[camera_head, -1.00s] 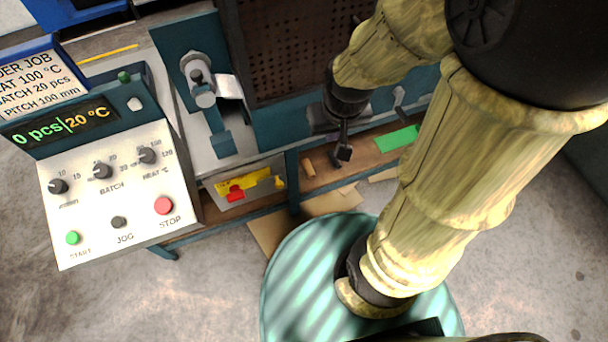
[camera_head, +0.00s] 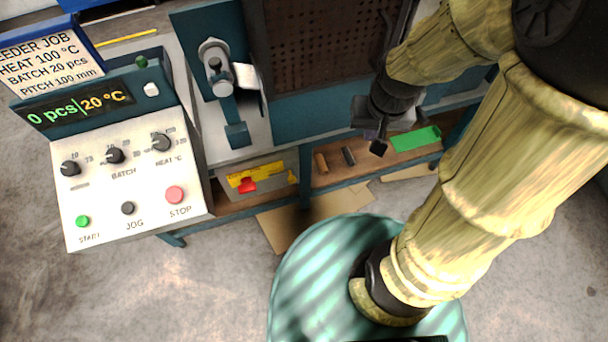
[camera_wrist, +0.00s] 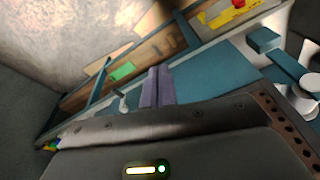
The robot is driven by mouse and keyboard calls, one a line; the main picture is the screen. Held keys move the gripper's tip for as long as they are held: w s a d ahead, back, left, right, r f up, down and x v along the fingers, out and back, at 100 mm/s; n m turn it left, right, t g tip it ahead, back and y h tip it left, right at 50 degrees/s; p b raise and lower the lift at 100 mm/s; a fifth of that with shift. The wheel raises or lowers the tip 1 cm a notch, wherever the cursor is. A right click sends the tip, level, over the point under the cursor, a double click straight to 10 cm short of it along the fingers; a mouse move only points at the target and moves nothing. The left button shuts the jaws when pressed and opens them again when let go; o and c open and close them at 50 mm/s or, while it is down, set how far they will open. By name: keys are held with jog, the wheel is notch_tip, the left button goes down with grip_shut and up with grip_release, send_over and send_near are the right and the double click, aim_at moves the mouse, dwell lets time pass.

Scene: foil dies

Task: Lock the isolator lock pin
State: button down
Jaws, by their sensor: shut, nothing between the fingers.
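The isolator appears as a yellow plate with a red part (camera_head: 248,184) on the lower front of the machine, left of centre in the head view. A small yellowish piece (camera_head: 292,177) at its right end may be the lock pin; it is too small to tell. The yellow and red parts also show at the top right of the wrist view (camera_wrist: 238,4). My gripper (camera_head: 378,148) is shut and empty, in front of the machine, well to the right of the isolator. Its fingers show in the wrist view (camera_wrist: 156,88), touching nothing I can make out.
The control panel (camera_head: 130,190) stands at left, reading 0 pcs and 20 °C. A grey lever (camera_head: 222,85) projects from the machine. A brown cylinder (camera_head: 321,163), a dark cylinder (camera_head: 348,156) and a green block (camera_head: 415,139) lie on the low shelf. Cardboard (camera_head: 315,212) lies below.

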jog(key=w+f+m+g+y+b, duration=0.1)
jog(key=w+f+m+y+b, duration=0.3)
jog(key=f+b, duration=0.4)
jog(key=w+a+f+m+g+y+b, duration=0.1)
jog(key=w+f+m+y+b, duration=0.3)
jog(key=f, duration=1.2)
jog(key=w+f+m+g+y+b, duration=0.2)
jog(key=w+f+m+y+b, duration=0.2)
jog(key=f+b, duration=0.8)
jog(key=w+m, duration=0.2)
jog(key=w, duration=0.1)
jog(key=shift+w+a+f+m+g+b, duration=0.15)
jog(key=shift+a+f+m+g+b, duration=0.15)
jog(key=shift+f+g+b, duration=0.1)
jog(key=b+x, duration=0.3)
jog(key=x, duration=1.1)
jog(key=shift+w, duration=0.1)
